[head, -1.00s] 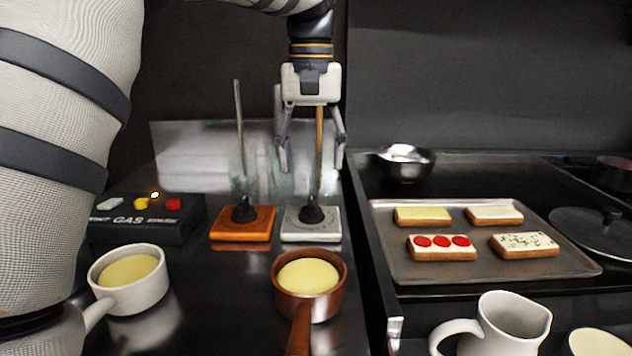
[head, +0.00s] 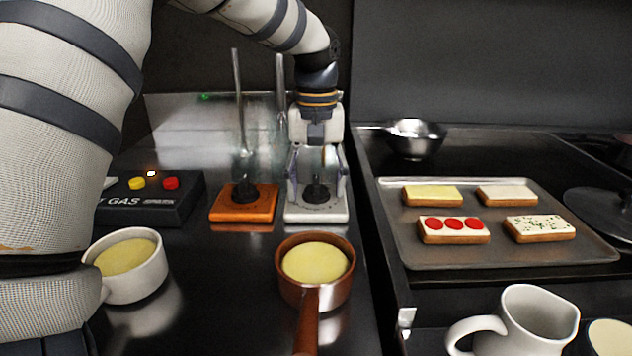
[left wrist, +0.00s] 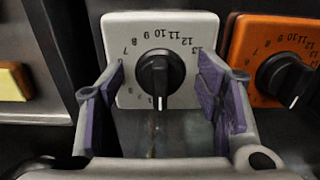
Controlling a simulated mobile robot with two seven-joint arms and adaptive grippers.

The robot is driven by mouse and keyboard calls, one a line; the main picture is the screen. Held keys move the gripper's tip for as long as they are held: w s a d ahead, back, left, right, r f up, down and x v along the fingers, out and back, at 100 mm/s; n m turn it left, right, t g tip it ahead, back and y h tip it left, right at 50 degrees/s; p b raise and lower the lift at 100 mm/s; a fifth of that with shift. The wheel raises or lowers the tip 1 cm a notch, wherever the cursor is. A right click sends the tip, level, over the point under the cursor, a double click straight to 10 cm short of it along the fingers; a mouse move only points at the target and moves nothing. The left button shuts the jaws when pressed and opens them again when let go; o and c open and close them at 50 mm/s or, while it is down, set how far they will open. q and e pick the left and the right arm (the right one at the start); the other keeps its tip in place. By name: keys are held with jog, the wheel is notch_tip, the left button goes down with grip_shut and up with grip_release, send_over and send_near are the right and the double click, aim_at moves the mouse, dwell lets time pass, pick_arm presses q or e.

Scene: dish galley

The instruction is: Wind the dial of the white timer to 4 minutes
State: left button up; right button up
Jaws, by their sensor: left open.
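The white timer (head: 335,213) stands at the back of the dark counter, with its black dial (head: 317,192) on top. My left gripper (head: 318,188) is open, pointing down over it, with one finger on each side of the dial. In the left wrist view, the white timer (left wrist: 122,30) shows printed numbers around the black dial (left wrist: 160,72). The dial sits between the purple finger pads of the left gripper (left wrist: 163,88), with a gap on both sides. The dial's white pointer mark faces the bottom of that picture. The numbers there are hidden or unreadable. My right gripper is not in view.
An orange timer (head: 230,208) stands close to the left of the white one. A gas box (head: 150,205) is farther left. A white pot (head: 138,285) and a copper pan (head: 290,290) stand in front. A tray (head: 430,258) of slices lies to the right.

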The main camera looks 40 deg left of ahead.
pick_arm(q)
jog(key=c, duration=1.2)
jog(key=shift+o, duration=0.2)
jog(key=shift+m, duration=0.3)
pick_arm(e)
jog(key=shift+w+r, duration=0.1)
pick_arm(q)
jog(key=shift+a+r+m, duration=0.1)
jog(key=shift+m, duration=0.8)
jog(key=m, duration=0.2)
jog(key=shift+m, duration=0.4)
jog(key=m, duration=0.4)
jog(key=shift+a, duration=0.15)
jog(key=shift+a+m, duration=0.1)
jog(key=shift+m, duration=2.3)
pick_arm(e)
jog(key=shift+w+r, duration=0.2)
